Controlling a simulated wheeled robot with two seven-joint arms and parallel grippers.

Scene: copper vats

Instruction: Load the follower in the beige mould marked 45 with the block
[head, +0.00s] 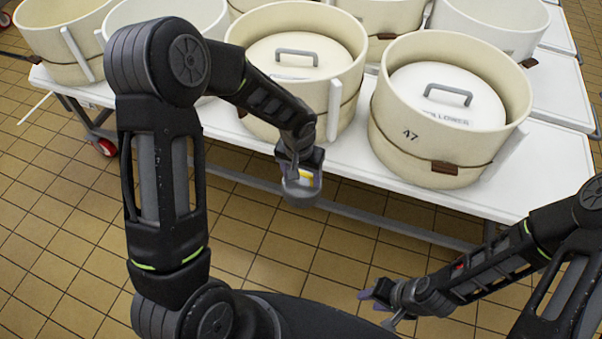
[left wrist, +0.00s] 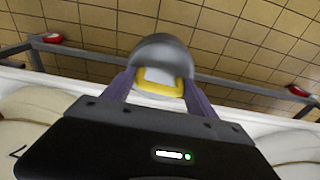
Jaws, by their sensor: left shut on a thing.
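My left gripper (head: 302,181) is shut on the block (head: 300,195), a grey rounded piece with a yellow part, and holds it out in front of the table edge, above the floor. In the left wrist view the block (left wrist: 162,52) sits between the two purplish fingers. The front middle beige mould (head: 343,45) holds a white follower (head: 300,50) with a grey handle; my left arm covers part of its wall, and no number shows on it. The mould marked 47 (head: 410,150) stands to its right with another follower (head: 447,97). My right gripper (head: 380,305) is open and empty, low over the floor.
A white table (head: 250,155) carries the moulds; more empty-looking moulds stand at the left (head: 60,40) and behind. Red-wheeled casters (head: 104,147) show under the table. The tiled floor in front is clear.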

